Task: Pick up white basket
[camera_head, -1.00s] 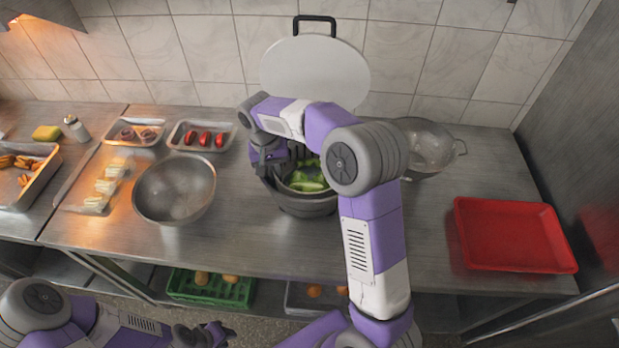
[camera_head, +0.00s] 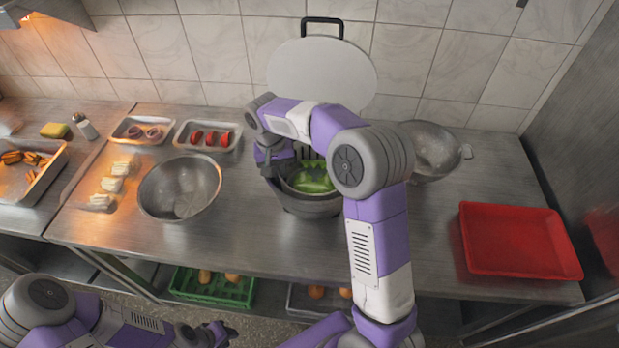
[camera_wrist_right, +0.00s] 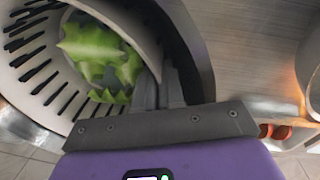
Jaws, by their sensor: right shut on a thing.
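The white basket (camera_wrist_right: 32,62), with dark slots in its wall, sits in a dark grey round bowl (camera_head: 312,208) on the steel counter. Green lettuce leaves (camera_wrist_right: 98,52) lie in the basket and also show in the head view (camera_head: 313,179). My right gripper (camera_wrist_right: 157,90) is at the basket's rim, its fingers shut on the wall. In the head view the right gripper (camera_head: 275,172) is at the bowl's left side, and my arm covers part of the bowl's right. My left gripper (camera_head: 225,331) is low, in front of the counter; its finger opening is unclear.
A round white lid (camera_head: 322,75) with a black handle stands behind the bowl. A steel bowl (camera_head: 180,188) is to the left, a colander (camera_head: 432,150) to the right. A red tray (camera_head: 518,240) lies far right. Bare counter lies in front of the bowl.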

